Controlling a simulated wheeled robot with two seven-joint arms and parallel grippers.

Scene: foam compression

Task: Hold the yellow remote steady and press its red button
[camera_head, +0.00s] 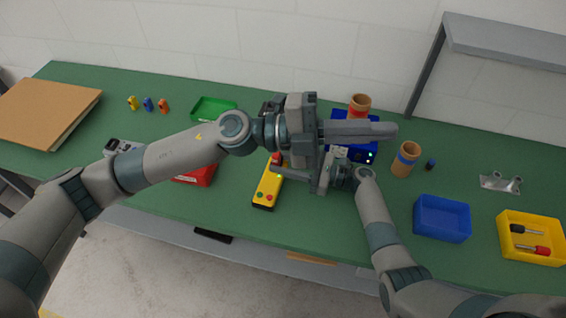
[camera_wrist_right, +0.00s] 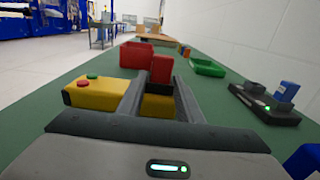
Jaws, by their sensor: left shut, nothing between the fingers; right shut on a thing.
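The yellow remote (camera_head: 267,186) lies on the green table near its front edge. Its near end carries a green button (camera_head: 260,195) and a red button (camera_head: 270,198); the red one also shows in the right wrist view (camera_wrist_right: 92,76). My right gripper (camera_head: 277,171) reaches in from the right and is shut on the remote's body, away from the buttons. A red part (camera_wrist_right: 161,69) stands at the held section. My left gripper (camera_head: 394,131) is shut and empty, pointing right, above and to the right of the remote, apart from the buttons.
A red bin (camera_head: 196,177) is left of the remote, partly behind my left arm. A green tray (camera_head: 213,107) is at the back. A blue device (camera_head: 368,153) is under my left gripper. Blue (camera_head: 441,217) and yellow bins (camera_head: 510,251) stand at right.

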